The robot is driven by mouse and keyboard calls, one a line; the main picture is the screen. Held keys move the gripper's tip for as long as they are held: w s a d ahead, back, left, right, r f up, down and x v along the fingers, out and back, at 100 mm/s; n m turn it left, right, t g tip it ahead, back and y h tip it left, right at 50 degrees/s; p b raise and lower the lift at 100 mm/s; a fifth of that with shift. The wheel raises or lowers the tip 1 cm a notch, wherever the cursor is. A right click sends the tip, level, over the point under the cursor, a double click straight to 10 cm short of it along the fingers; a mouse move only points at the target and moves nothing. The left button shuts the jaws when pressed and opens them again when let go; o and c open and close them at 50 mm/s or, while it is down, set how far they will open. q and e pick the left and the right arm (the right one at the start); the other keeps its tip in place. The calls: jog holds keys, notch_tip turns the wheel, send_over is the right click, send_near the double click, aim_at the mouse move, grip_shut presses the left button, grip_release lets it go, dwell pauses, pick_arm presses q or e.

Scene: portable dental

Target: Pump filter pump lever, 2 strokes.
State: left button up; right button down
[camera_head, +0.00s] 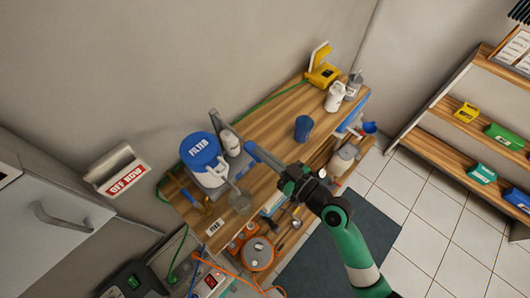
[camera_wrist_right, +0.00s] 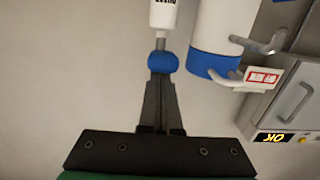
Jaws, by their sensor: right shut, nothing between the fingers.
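The filter unit (camera_head: 200,150), a white canister with a blue labelled lid, stands near the back left of the wooden bench. A slim white pump cylinder (camera_head: 230,143) is beside it on a grey bracket. In the right wrist view, a short grey rod joins the cylinder (camera_wrist_right: 167,14) to a blue knob (camera_wrist_right: 163,64). My right gripper (camera_head: 258,153) reaches in from the lower right toward the cylinder. In the right wrist view its dark fingers (camera_wrist_right: 160,80) are together, tips at the knob, with nothing between them. I cannot tell whether they touch it. My left gripper is out of view.
A blue cup (camera_head: 303,128), a white bottle (camera_head: 335,97) and a yellow device (camera_head: 322,75) are farther right on the bench. Tools and an orange reel (camera_head: 258,253) lie below the front edge.

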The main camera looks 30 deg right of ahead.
notch_tip(320, 180, up, 5)
jog(key=p, duration=0.4)
jog(key=b+v, duration=0.2)
jog(key=v, duration=0.8)
jog(key=shift+s+f, duration=0.25)
jog(key=shift+s, duration=0.1)
jog(key=shift+d, duration=0.1)
